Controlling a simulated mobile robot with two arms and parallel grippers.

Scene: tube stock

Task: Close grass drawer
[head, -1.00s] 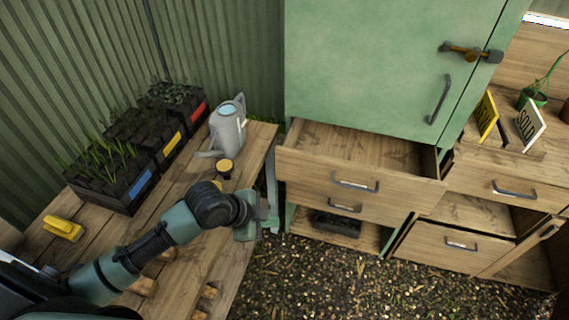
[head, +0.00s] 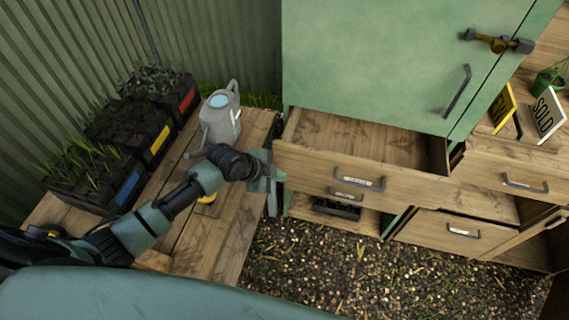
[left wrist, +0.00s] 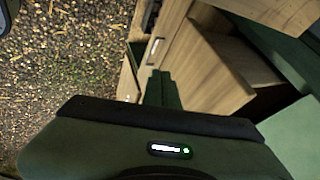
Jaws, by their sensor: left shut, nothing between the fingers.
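A wooden drawer (head: 340,163) under the green cabinet is pulled out and looks empty inside, with a grey handle (head: 360,180) on its front. No label on it is readable. My left gripper (head: 276,176) is shut and empty, beside the left end of that drawer's front; I cannot tell if it touches. In the left wrist view its green fingers (left wrist: 161,90) are together, pointing toward a wooden drawer front with a handle. My right gripper is not in view.
A bench at left holds a watering can (head: 221,118) and planters (head: 100,178). More drawers (head: 455,230) stand at right. Gravel floor in front is clear.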

